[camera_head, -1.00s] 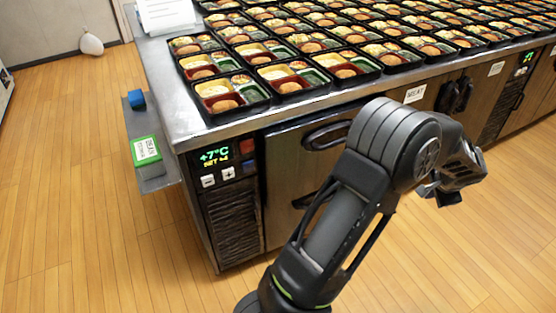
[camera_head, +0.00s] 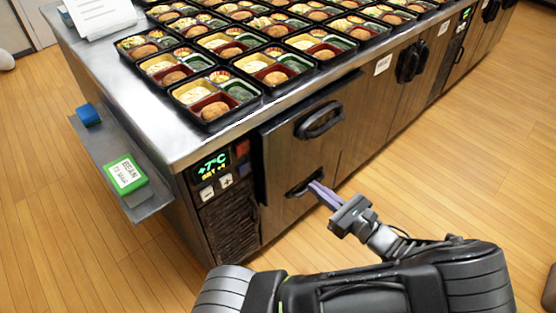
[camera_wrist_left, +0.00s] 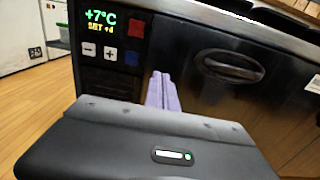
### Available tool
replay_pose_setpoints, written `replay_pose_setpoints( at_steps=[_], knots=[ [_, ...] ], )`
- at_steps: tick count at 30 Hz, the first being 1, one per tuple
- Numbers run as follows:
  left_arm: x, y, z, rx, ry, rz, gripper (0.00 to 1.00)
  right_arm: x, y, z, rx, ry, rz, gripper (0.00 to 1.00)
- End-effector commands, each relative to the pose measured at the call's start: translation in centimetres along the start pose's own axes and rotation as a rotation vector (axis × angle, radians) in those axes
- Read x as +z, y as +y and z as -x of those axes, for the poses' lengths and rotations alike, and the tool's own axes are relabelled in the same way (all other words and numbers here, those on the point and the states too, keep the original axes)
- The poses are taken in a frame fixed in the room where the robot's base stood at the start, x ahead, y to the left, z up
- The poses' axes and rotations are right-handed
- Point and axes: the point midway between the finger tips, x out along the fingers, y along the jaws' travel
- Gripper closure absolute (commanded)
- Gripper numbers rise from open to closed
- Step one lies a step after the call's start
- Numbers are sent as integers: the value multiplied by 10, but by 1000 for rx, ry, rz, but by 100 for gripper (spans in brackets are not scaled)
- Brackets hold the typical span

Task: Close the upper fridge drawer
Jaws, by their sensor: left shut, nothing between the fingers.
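The upper fridge drawer (camera_head: 285,150) is a dark front under the steel counter, with a black loop handle (camera_head: 320,120). Its left edge seems to stand slightly out from the cabinet; how far is hard to tell. The same handle shows at right in the left wrist view (camera_wrist_left: 232,66). A lower handle (camera_head: 303,182) sits below it. My left gripper (camera_head: 316,187) is shut and empty, its pale purple fingers pointing at the front near the lower handle. I cannot tell whether they touch. In the left wrist view the fingers (camera_wrist_left: 161,90) overlap the front left of the upper handle.
The control panel (camera_head: 215,172) is left of the drawer. Bento trays (camera_head: 212,112) cover the counter top. A side shelf (camera_head: 148,208) holds a green box (camera_head: 126,174) and a blue block (camera_head: 88,115). Wooden floor (camera_head: 480,190) is clear at right.

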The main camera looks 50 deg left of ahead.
Motion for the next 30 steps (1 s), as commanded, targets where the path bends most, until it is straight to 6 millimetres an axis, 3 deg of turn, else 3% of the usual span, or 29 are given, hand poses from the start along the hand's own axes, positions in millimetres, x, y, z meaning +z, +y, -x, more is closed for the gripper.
replay_pose_setpoints(
  at_steps=[5, 11, 24, 30],
  knots=[
    [0, 0, -3, 1, 1, 1, 100, 0, 0, 0, 0, -1, 1, 64],
    [0, 0, -21, 1, 1, 2, 100, 0, 0, 0, 0, -1, 1, 64],
    [-2, 1, -105, 2, 1, 1, 100, 0, 1, -4, 0, -1, 1, 64],
    [-2, 0, -132, 1, 2, 1, 100, 0, 2, -5, 0, -1, 1, 64]
  ],
)
